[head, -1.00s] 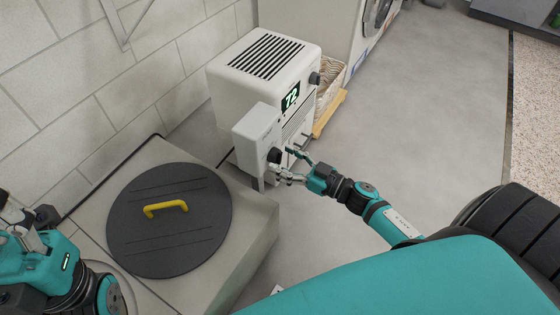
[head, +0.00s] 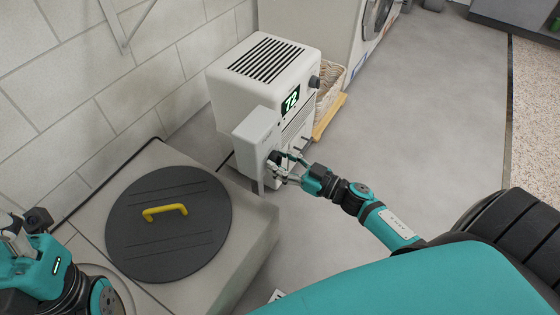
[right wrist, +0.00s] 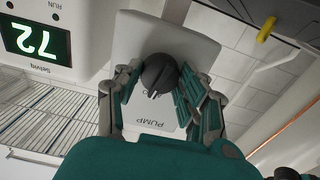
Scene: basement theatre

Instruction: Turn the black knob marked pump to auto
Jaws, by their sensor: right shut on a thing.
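The black pump knob (right wrist: 158,74) sits on a pale control box (right wrist: 180,36) lettered PUMP, which shows upside down in the right wrist view. My right gripper (right wrist: 160,84) has a finger on each side of the knob and is shut on it. In the head view my right gripper (head: 281,166) is at the front face of the control box (head: 257,137) and partly hides the knob (head: 274,157). A pale line shows on the knob face. No auto mark is readable. My left gripper (head: 22,240) is at the left edge, its fingertips partly cut off.
A white dehumidifier (head: 237,91) with a display reading 72 stands behind the control box. A round dark lid (head: 168,245) with a yellow handle (head: 165,212) lies on a raised pale block (head: 255,222). A wicker basket (head: 333,80) stands behind. Grey floor on the right is clear.

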